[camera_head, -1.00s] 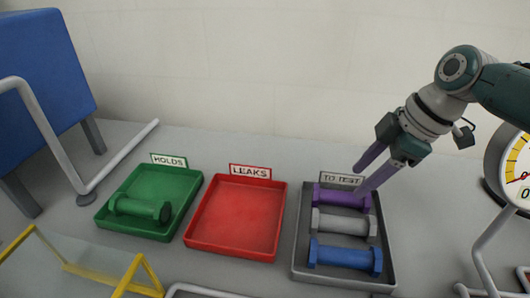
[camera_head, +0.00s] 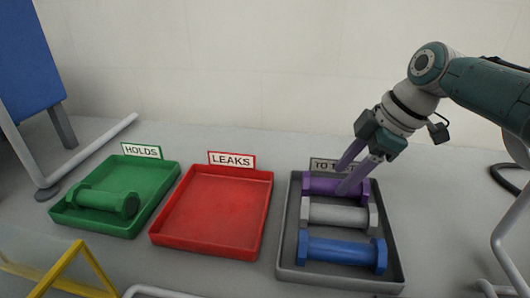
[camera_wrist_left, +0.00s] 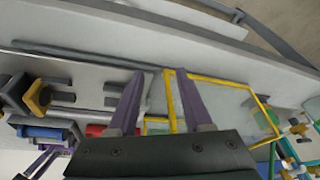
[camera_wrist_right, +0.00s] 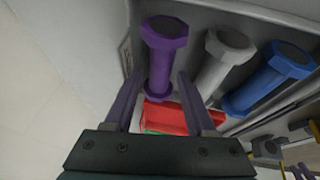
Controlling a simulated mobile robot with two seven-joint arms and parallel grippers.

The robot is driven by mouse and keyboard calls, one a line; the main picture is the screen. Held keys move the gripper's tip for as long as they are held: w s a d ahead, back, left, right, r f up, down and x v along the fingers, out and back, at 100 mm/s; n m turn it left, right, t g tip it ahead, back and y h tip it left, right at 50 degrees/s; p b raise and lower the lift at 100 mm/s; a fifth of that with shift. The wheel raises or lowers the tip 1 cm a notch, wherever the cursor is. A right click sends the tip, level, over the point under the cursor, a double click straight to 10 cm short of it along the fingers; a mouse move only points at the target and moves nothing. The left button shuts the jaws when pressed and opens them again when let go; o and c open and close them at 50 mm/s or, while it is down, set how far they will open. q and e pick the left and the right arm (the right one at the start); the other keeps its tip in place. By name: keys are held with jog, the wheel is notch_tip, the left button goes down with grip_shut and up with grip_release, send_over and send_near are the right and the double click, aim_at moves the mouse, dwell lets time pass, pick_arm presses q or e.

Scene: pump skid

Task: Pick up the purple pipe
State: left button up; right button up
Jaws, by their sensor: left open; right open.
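The purple pipe (camera_head: 325,187) lies at the back of the grey tray (camera_head: 284,240), behind a grey pipe (camera_head: 338,214) and a blue pipe (camera_head: 342,252). My right gripper (camera_head: 342,180) is open, with its purple fingers at the purple pipe in the head view. In the right wrist view the purple pipe (camera_wrist_right: 161,55) shows ahead, between and beyond the open fingers (camera_wrist_right: 152,98). I cannot tell whether they touch it. My left gripper (camera_wrist_left: 157,85) is open and empty in the left wrist view; it is outside the head view.
A red tray (camera_head: 205,246) labelled LEAKS is empty. A green tray (camera_head: 100,226) labelled HOLDS has a green pipe (camera_head: 100,200) in it. The TO TEST sign stands behind the grey tray, partly hidden by my fingers. A yellow frame (camera_head: 62,270) is at front left.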

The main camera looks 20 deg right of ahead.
aim_at(337, 182)
pick_arm(q)
notch_tip(337, 182, down, 4)
jog(key=b, duration=0.2)
jog(key=shift+b, duration=0.35)
pick_arm(e)
jog(key=x, duration=0.3)
jog(key=shift+f, duration=0.25)
pick_arm(q)
jog(key=shift+r, duration=0.15)
pick_arm(e)
jog(key=shift+r, duration=0.15)
jog(key=shift+c, duration=0.3)
pick_arm(q)
jog(key=shift+d, duration=0.1)
pick_arm(e)
grip_shut()
